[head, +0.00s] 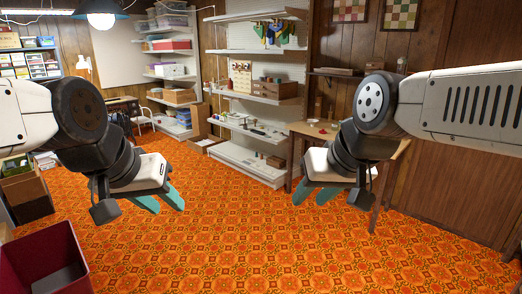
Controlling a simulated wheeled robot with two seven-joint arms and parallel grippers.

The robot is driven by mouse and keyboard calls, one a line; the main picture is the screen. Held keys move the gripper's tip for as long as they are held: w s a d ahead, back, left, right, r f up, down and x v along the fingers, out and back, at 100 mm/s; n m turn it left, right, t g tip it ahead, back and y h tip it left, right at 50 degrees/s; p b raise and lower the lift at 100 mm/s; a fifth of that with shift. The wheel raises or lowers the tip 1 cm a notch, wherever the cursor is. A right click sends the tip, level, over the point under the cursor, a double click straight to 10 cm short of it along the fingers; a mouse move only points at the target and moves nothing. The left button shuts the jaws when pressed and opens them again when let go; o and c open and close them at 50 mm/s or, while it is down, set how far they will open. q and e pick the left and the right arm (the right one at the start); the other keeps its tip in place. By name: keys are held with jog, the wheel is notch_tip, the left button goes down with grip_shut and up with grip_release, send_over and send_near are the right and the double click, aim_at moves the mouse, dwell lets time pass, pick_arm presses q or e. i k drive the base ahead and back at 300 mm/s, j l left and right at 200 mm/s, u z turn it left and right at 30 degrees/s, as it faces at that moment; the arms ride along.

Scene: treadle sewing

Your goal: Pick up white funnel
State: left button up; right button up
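I cannot make out a white funnel for certain in the head view; the small items on the shelves and table are too small to tell. My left gripper (168,209) hangs over the open floor at left of centre, its two teal fingers apart and nothing between them. My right gripper (309,202) hangs in front of the wooden table (386,146), its teal fingers also apart and empty. My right arm and gripper hide part of the table.
White shelving (248,160) with small items stands at the back centre. A second shelf unit (174,98) holds boxes further left. A dark red open bin (32,250) stands at the lower left. The orange patterned floor (240,240) is clear in the middle.

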aim_at(312, 123)
jog(key=i+z, duration=0.1)
jog(key=i, duration=0.6)
jog(key=i+z, duration=0.15)
jog(key=i, duration=0.6)
jog(key=i+j+z, duration=0.1)
jog(key=i, duration=0.6)
jog(key=i+j+z, duration=0.15)
jog(key=i+z, duration=0.3)
jog(key=i+j+z, duration=0.4)
jog(key=i, duration=0.2)
jog(key=i+j+z, duration=0.45)
jog(key=u, duration=0.6)
